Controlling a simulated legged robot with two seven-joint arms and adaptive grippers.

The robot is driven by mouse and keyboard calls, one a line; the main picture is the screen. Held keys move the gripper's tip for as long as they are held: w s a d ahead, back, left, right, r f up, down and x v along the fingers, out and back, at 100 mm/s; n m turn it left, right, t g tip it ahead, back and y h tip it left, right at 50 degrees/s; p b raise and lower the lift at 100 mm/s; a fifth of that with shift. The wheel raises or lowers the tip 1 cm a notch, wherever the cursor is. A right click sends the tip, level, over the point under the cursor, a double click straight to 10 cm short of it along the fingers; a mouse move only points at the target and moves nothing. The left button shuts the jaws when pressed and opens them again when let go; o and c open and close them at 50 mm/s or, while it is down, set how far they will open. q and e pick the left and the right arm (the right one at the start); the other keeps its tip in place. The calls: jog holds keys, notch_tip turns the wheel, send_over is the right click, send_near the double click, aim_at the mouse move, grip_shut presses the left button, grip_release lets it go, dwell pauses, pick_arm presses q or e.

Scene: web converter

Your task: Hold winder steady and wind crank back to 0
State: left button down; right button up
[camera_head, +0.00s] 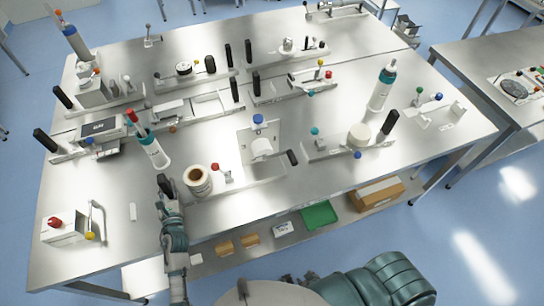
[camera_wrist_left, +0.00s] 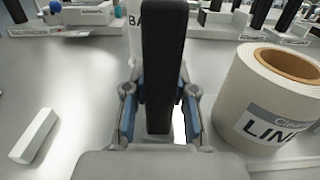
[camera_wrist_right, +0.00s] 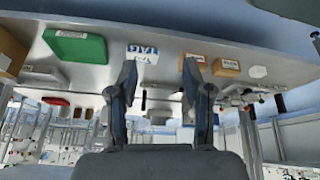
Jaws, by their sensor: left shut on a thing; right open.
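My left gripper (camera_head: 169,192) is at the front of the steel table, shut on an upright black handle (camera_wrist_left: 165,60). The handle stands at the left end of a low plate carrying a white roll (camera_head: 197,181); the roll, lettered "LIN", also shows in the left wrist view (camera_wrist_left: 262,100). A red-knobbed lever (camera_head: 215,168) stands just right of the roll. A second black handle (camera_head: 292,157) is at the plate's right end. A blue knob (camera_head: 258,119) is behind it. I cannot tell which part is the crank, nor read a 0 mark. My right gripper (camera_wrist_right: 160,76) is open and empty, below the tabletop.
The under-shelf holds a green tray (camera_head: 320,215) and cardboard boxes (camera_head: 375,195). A teal-and-white bottle (camera_head: 153,152) stands behind the left gripper. A white box with a red button (camera_head: 62,229) is at the front left. The front right tabletop is mostly clear.

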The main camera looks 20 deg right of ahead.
jog(key=w+r+t, duration=0.3)
jog(key=w+r, duration=0.2)
jog(key=r, duration=0.7)
jog(key=w+d+r+t, duration=0.1)
jog(key=w+r+t, duration=0.2)
jog(key=r, duration=1)
jog(key=w+r+t, duration=0.3)
jog(key=w+r, duration=0.6)
jog(key=r, duration=0.3)
jog(key=shift+w+d+r, duration=0.15)
jog(key=shift+d+r, duration=0.1)
jog(key=t, duration=0.4)
send_near(295, 164)
jog(key=shift+h, duration=0.4)
jog(key=w, duration=1.1)
jog(key=shift+w+f, duration=0.1)
jog(key=shift+w, duration=0.45)
jog(key=shift+c, duration=0.2)
grip_shut()
